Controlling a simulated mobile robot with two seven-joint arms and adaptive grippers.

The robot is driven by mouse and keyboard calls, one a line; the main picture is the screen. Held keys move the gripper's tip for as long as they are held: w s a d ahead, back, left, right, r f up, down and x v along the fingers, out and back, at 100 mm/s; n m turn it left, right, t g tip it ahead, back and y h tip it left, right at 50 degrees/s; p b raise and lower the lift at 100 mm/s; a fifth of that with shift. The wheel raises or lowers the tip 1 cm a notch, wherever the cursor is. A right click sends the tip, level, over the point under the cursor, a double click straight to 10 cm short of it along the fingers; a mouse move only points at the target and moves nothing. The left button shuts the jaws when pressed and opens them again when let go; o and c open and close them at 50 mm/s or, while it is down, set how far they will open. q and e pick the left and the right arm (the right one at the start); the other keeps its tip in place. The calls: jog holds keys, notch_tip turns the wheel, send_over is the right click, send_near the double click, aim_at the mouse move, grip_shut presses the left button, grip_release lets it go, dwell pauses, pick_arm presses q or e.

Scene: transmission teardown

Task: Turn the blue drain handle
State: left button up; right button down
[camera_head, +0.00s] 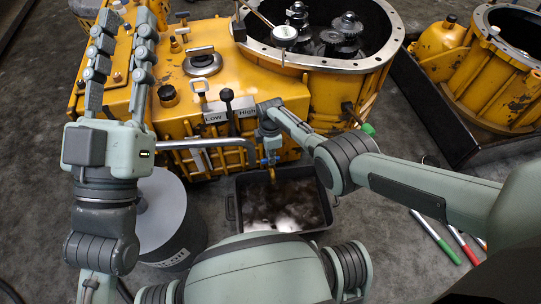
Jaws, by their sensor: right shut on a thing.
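The blue drain handle (269,162) shows as a small patch of blue at the low front of the yellow transmission housing (250,75), above the drain pan (231,208). My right gripper (269,148) reaches down in front of the housing and is shut on the blue handle, which it partly hides. The handle's exact angle is hard to tell. My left gripper (120,50) is at the left, its two long fingers apart and pointing away from me over the housing's left part. Nothing shows between them.
A grey oil container (170,215) stands left of the pan. Two levers stand by the "Low High" plate (229,112). A second yellow housing (490,85) sits in a dark tray at the right. Green and red markers (437,236) lie on the floor.

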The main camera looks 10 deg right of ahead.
jog(key=c, duration=1.6)
grip_release()
jog(key=shift+o, duration=0.2)
notch_tip(320, 180, up, 12)
